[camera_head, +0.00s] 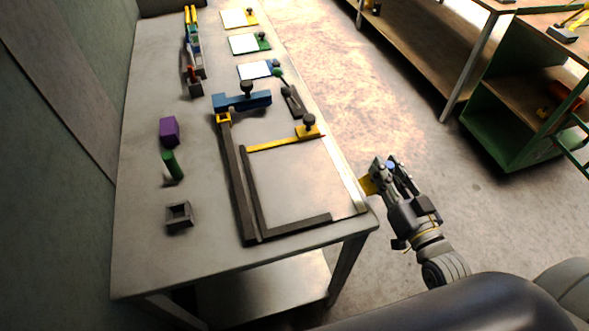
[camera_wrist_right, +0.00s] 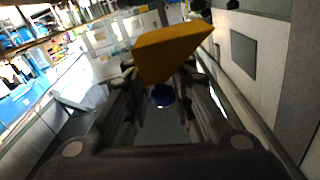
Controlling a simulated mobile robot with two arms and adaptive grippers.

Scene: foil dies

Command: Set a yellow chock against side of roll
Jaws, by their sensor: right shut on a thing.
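My right gripper (camera_head: 384,170) is beyond the right edge of the workbench, shut on a yellow chock (camera_head: 367,186). In the right wrist view the chock (camera_wrist_right: 172,50) is a wedge with a pointed right end, held between the fingertips. Part of it is hidden by the fingers in the head view. An orange-red cylinder (camera_head: 566,96) lies on a shelf of the green cart at the right; I cannot tell whether it is the roll. My left gripper is not in view.
The workbench (camera_head: 140,240) carries a dark L-shaped frame (camera_head: 238,190), a blue block (camera_head: 240,101), a purple block (camera_head: 169,130), a green cylinder (camera_head: 172,164) and several white pads. The green cart (camera_head: 510,125) stands at the right. Open floor (camera_head: 370,100) lies between.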

